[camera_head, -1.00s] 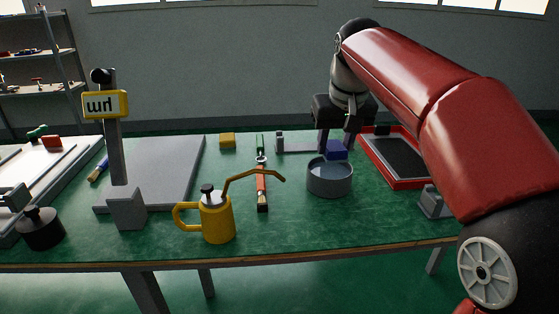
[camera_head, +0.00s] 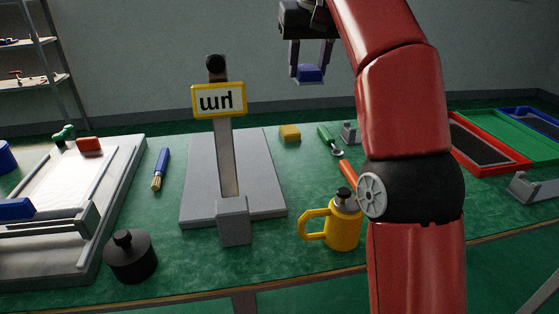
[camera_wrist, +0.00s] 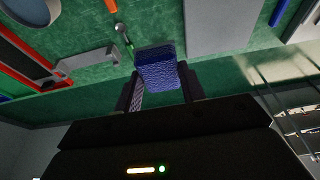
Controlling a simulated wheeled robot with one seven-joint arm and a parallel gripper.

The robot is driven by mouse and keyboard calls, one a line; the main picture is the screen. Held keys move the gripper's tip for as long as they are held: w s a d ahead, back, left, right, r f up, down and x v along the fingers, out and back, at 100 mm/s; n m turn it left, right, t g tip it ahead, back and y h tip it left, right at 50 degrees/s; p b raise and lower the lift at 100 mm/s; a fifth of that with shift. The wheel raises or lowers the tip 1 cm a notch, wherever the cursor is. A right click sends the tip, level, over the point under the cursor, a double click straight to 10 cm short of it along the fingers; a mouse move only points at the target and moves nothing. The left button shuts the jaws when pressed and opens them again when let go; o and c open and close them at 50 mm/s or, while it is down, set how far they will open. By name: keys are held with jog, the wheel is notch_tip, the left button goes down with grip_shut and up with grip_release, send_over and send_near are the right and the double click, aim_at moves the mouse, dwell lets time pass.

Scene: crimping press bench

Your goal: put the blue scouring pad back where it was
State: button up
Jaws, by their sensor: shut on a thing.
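The blue scouring pad (camera_head: 310,75) is held between the two fingers of my gripper (camera_head: 309,62), high at the top middle of the head view. My gripper is shut on it. The pad hangs in the air, clear of the bench, against the grey wall. In the wrist view the pad (camera_wrist: 160,70) shows close up with a rough blue face, between the fingers of my gripper (camera_wrist: 163,88). Behind it in that view are green bench top and a grey plate.
A crimping press (camera_head: 228,150) stands on a grey plate (camera_head: 200,170). A yellow oil can (camera_head: 343,230) is at the front, beside my arm. A yellow block (camera_head: 290,133), a brush (camera_head: 161,168) and a black weight (camera_head: 130,257) lie around. Trays (camera_head: 510,150) are at right.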

aim_at(302, 165)
notch_tip(302, 165, down, 20)
jog(key=b, duration=1)
jog(key=shift+d+r, duration=0.1)
jog(key=shift+r, duration=0.05)
jog(key=o, duration=0.9)
jog(key=p+v, duration=0.4)
jog(key=v, duration=0.8)
jog(key=shift+s, duration=0.1)
jog(key=shift+s, duration=0.1)
